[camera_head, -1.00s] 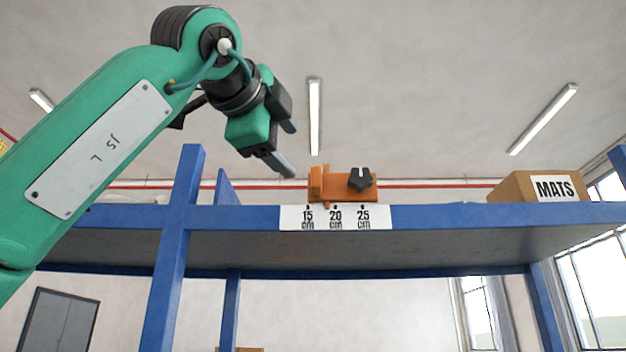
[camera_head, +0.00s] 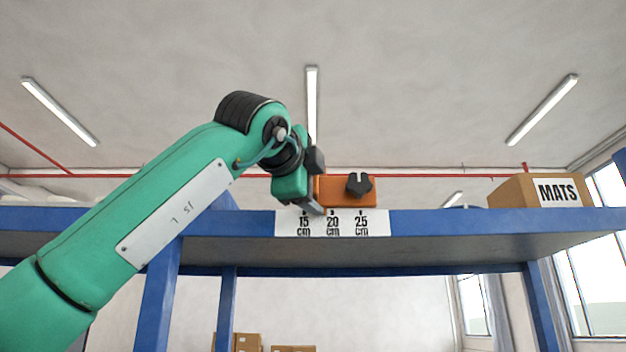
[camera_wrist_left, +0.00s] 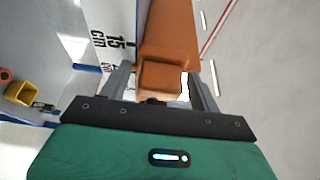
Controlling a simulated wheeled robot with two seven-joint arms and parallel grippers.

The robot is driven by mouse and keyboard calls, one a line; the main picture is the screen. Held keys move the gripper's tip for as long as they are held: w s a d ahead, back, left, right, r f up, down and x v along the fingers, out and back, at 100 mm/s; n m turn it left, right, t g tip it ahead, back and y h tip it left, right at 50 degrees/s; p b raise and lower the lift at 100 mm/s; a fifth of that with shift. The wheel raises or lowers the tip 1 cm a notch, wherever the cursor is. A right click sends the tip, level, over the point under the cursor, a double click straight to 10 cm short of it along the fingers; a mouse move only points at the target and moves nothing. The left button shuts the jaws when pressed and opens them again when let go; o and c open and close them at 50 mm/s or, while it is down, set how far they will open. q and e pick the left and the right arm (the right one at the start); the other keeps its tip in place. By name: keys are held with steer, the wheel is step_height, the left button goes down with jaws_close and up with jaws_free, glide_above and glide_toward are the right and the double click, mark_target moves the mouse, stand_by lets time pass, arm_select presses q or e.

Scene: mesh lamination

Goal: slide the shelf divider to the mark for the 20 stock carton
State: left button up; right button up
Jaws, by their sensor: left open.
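The orange shelf divider (camera_head: 345,187) sits on the blue shelf's front beam, with a black knob (camera_head: 359,185) on its right part. Its lower tip appears between the 15 cm and 20 cm marks, though my gripper hides part of that end. The white scale label (camera_head: 346,225) reads 15, 20 and 25 cm; it also shows in the left wrist view (camera_wrist_left: 112,20). My left gripper (camera_head: 313,205) is at the divider's left end. In the left wrist view, its open fingers (camera_wrist_left: 157,84) stand either side of the orange end block (camera_wrist_left: 160,78). My right gripper is out of view.
The blue shelf beam (camera_head: 450,222) runs across the view, with blue uprights below. A cardboard box marked MATS (camera_head: 515,191) stands on the shelf at the right. In the left wrist view, a yellow bin (camera_wrist_left: 20,92) lies far below.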

arm_select(q)
steer(key=shift+w, duration=0.1)
steer(key=c, duration=1.1)
steer(key=shift+d+f+b, duration=0.1)
steer(key=shift+d+b, duration=0.2)
steer(key=shift+d, duration=0.05)
steer(key=shift+c, duration=0.2)
steer(key=shift+d, duration=0.6)
steer(key=o, duration=1.1)
steer(key=shift+a, duration=0.15)
steer(key=shift+o, duration=0.2)
steer(key=shift+a, duration=0.1)
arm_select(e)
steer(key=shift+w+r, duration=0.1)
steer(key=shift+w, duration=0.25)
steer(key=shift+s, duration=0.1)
